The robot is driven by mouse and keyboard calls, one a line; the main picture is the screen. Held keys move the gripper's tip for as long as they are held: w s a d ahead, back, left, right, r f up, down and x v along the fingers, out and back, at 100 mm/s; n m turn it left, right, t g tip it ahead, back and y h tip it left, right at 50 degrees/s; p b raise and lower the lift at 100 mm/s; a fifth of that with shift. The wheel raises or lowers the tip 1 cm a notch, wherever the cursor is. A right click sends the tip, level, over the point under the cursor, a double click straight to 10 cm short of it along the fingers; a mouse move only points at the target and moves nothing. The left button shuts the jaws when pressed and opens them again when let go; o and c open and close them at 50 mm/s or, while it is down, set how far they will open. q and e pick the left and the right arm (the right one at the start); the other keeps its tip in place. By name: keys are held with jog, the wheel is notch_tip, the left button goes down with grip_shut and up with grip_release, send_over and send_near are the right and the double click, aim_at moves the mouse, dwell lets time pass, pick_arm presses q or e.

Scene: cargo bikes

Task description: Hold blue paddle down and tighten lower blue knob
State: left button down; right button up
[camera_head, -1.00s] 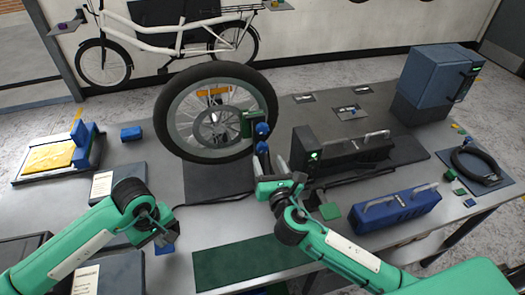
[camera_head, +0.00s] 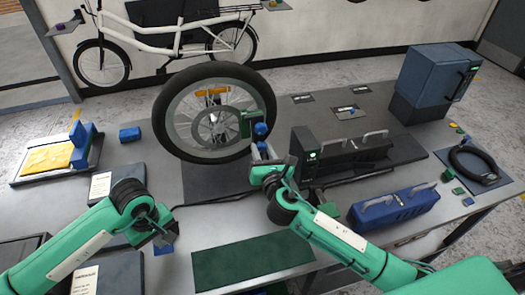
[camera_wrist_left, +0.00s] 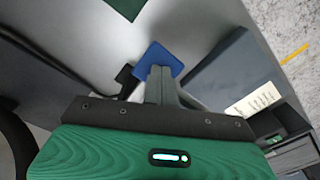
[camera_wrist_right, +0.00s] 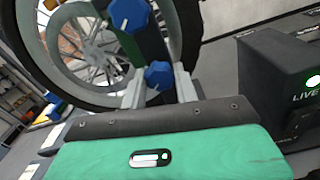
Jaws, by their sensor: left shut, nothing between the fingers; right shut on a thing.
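The bike wheel (camera_head: 213,115) stands upright at the back middle with a green block (camera_head: 246,124) at its right side. The upper blue knob (camera_head: 261,129) is on this block; it also shows in the right wrist view (camera_wrist_right: 130,14). The lower blue knob (camera_wrist_right: 158,75) sits below it, between the fingers of my right gripper (camera_wrist_right: 160,92), which is shut on it. My left gripper (camera_head: 166,240) is shut and empty, low over the table. Its tips are beside or over a flat blue square (camera_wrist_left: 160,58); I cannot tell if they touch. I cannot tell whether this square is the blue paddle.
A black box with a green light (camera_head: 306,156) stands close right of my right gripper. A blue case (camera_head: 394,207) lies further right. A green mat (camera_head: 253,262) lies clear at the front. Dark boxes (camera_head: 118,185) are near my left arm.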

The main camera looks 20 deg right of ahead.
jog(key=shift+m, duration=0.5)
jog(key=m, duration=0.5)
jog(key=shift+m, duration=0.3)
jog(key=m, duration=1.2)
jog(key=shift+m, duration=0.4)
jog(key=m, duration=0.6)
jog(key=o, duration=1)
